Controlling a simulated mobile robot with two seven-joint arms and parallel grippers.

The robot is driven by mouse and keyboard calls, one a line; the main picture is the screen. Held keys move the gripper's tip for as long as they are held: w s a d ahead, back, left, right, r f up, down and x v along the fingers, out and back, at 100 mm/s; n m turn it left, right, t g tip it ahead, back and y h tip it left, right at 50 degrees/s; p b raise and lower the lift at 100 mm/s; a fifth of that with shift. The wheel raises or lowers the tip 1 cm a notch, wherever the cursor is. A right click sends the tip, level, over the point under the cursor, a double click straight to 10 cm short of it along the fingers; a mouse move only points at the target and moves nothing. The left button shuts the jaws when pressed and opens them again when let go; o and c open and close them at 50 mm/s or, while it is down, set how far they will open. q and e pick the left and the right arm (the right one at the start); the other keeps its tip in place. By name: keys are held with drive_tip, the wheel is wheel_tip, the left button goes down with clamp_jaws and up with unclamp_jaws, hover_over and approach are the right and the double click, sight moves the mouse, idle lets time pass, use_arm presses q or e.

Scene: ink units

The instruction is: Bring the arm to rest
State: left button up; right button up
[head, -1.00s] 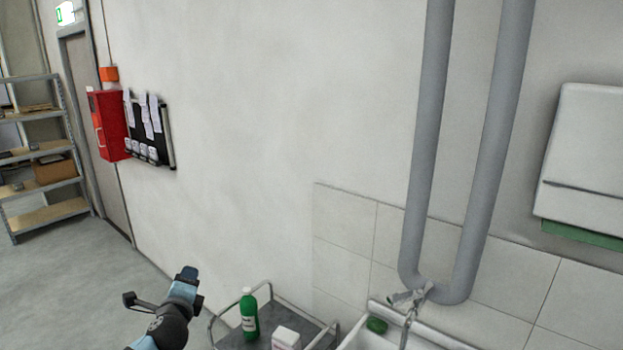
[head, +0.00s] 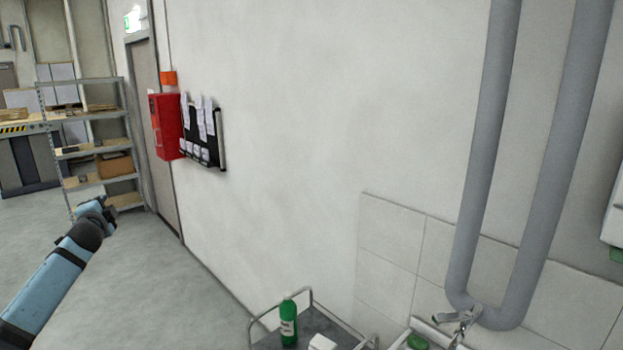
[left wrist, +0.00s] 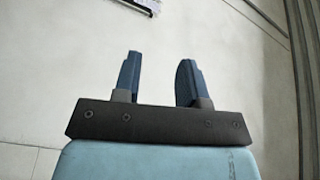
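My left arm comes in from the lower left in the head view, blue and black, and its gripper end (head: 105,207) is raised in the air in front of the floor and shelf. In the left wrist view the two dark blue fingers of my left gripper (left wrist: 160,68) stand apart with nothing between them, facing the pale wall. My right gripper is in neither view.
A trolley (head: 310,325) with a green bottle (head: 288,322) and a white container (head: 322,342) stands by the wall, beside a sink tap (head: 462,318). A red cabinet (head: 168,127), a noticeboard (head: 206,135) and a metal shelf (head: 97,150) are farther back. Open floor (head: 170,275) lies left of the wall.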

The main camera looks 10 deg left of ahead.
use_arm(q)
drive_tip(key=s+d+f+n+h, duration=0.1)
drive_tip(key=s+d+f+h, duration=0.25)
drive_tip(key=d+f, duration=0.55)
drive_tip(key=s+d+f+n+g+h, duration=0.1)
drive_tip(key=s+d+f+n+h, duration=0.1)
drive_tip(key=s+d+f, duration=0.5)
drive_tip(key=s+d+f+n+h, duration=0.1)
drive_tip(key=s+d+f+h, duration=0.15)
drive_tip(key=d+f, duration=0.85)
drive_tip(key=s+d+f+g+h+b, duration=0.1)
drive_tip(key=s+d+f, duration=0.4)
drive_tip(key=s, duration=0.5)
drive_tip(key=s+d+f+n+g+h+b, duration=0.1)
drive_tip(key=s+d+f, duration=0.4)
drive_tip(key=s+d, duration=0.3)
drive_tip(key=s+d+f+n+g+h, duration=0.1)
drive_tip(key=s+d+f, duration=0.4)
drive_tip(key=s, duration=0.7)
drive_tip(key=shift+s+d+g+h+b, duration=0.2)
drive_tip(key=shift+d+g+h+b, duration=0.25)
drive_tip(key=shift+d, duration=0.65)
